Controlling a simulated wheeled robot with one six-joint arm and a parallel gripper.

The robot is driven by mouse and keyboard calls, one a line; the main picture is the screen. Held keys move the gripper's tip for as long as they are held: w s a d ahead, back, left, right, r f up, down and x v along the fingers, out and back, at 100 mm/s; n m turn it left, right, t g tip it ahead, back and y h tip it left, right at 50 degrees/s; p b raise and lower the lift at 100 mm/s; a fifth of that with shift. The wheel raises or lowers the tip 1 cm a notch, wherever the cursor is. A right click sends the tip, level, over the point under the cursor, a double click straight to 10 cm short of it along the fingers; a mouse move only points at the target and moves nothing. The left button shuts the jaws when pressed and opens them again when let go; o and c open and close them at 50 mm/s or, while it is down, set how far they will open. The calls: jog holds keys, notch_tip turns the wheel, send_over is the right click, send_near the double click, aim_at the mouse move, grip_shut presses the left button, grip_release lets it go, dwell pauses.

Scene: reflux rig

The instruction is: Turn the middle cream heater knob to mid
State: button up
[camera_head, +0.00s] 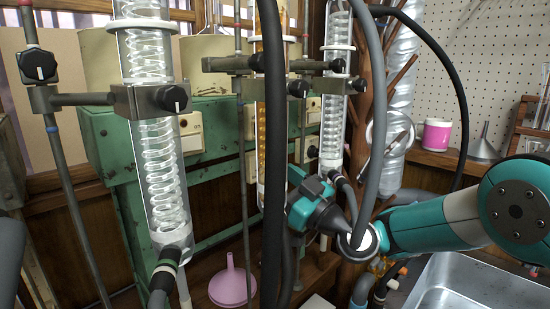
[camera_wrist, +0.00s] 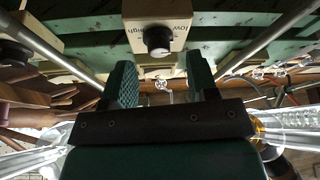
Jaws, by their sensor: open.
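In the wrist view a cream heater box (camera_wrist: 128,14) with a round black knob (camera_wrist: 158,40) faces me, just beyond and between my fingers. The words "low" and "high" are printed beside the knob; its exact setting is hard to read. My gripper (camera_wrist: 162,78) is open, with a green pad on each side and nothing between them. The knob is apart from the pads. In the head view my gripper (camera_head: 312,208) is in front of the green frame (camera_head: 220,190), right of a thick dark hose; its fingertips are hidden. Which box it faces is unclear there.
Glass coil condensers (camera_head: 160,170) stand in front of the frame on metal rods with clamps (camera_head: 152,99). Dark and grey hoses (camera_head: 272,150) hang close to my gripper. A pink funnel (camera_head: 232,284) sits below, and a metal tray (camera_head: 465,285) at lower right.

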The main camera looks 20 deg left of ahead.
jog(key=shift+p+x, duration=0.3)
jog(key=shift+x, duration=0.9)
jog(key=c, duration=0.9)
jog(key=m+t, duration=0.1)
jog(key=m, duration=0.2)
jog(key=m+t+h, duration=0.1)
jog(key=m+t, duration=0.1)
jog(key=m, duration=0.1)
jog(key=shift+m, duration=0.4)
jog(key=o, duration=0.9)
jog(key=shift+s, duration=0.1)
